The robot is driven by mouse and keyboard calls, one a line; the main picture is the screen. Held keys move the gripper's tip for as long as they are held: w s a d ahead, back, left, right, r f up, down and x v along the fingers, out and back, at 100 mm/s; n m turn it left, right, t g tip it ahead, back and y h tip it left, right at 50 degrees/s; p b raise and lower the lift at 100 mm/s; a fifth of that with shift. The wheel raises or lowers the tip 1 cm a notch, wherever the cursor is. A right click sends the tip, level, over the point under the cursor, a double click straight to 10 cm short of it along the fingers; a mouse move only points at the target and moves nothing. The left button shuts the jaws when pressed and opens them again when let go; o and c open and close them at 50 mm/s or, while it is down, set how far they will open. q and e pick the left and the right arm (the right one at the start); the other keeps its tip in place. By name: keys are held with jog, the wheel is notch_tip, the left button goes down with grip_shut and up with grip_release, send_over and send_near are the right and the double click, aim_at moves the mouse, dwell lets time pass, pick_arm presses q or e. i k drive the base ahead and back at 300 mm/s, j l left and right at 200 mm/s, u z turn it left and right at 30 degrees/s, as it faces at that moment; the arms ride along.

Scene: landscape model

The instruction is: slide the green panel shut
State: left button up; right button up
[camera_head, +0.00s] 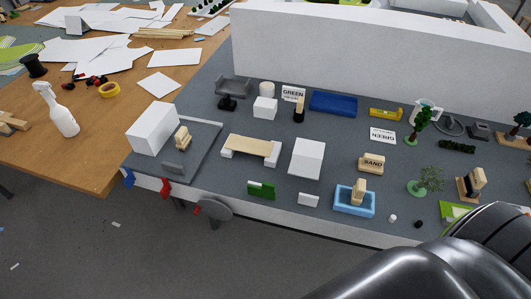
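A small dark green upright piece (262,189) stands near the front edge of the grey model board, left of a small white block. A brighter green flat piece (455,212) lies at the right front, partly hidden by my dark arm. I cannot tell which of the two is the green panel, or whether either is open or shut. Only dark, glossy arm links of mine show at the lower right. Neither gripper is in view.
The grey board (228,172) holds a wooden bridge (252,148), white blocks (307,158), a blue basin (354,200), a SAND block (371,163) and model trees (420,120). A white wall (360,55) stands behind. A spray bottle (56,110) stands on the wooden table.

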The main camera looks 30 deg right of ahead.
aim_at(268, 191)
jog(key=z, duration=0.8)
